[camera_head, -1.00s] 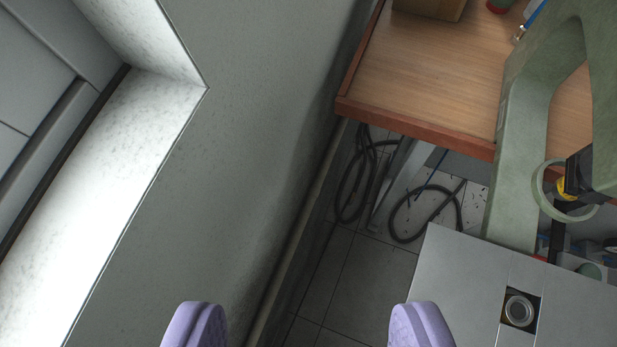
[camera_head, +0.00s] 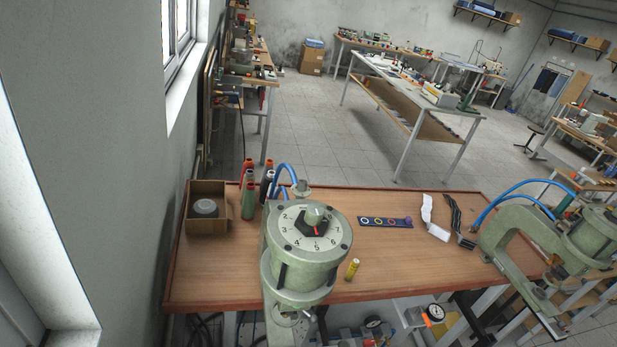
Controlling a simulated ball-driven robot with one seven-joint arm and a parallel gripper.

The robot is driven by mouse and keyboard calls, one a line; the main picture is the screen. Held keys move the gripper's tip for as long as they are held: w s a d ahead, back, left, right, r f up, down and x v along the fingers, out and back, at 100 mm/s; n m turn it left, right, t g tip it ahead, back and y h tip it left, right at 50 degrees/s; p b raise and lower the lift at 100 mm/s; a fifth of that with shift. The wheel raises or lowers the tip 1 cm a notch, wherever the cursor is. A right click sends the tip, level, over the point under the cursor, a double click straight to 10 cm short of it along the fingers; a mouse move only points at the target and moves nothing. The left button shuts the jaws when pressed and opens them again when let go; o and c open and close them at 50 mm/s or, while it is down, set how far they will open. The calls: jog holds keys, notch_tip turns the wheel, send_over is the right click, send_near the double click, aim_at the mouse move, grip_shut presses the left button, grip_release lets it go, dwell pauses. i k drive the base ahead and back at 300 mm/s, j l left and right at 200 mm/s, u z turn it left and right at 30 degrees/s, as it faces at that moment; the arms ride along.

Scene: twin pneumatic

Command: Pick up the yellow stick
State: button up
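A small yellow stick (camera_head: 352,269) stands upright, slightly tilted in the picture, on the wooden bench top (camera_head: 400,262). It is just right of the green press with a numbered dial (camera_head: 309,232), near the bench's front edge. My gripper is not in view now, so its fingers and anything between them cannot be seen.
A strip with rings (camera_head: 385,221) lies behind the stick. A second green press (camera_head: 520,240) stands at right. A wall (camera_head: 110,120) borders the left. The bench middle is largely clear.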

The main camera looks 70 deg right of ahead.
aim_at(353, 267)
jog(key=z, duration=2)
jog(key=k+j+u, duration=0.35)
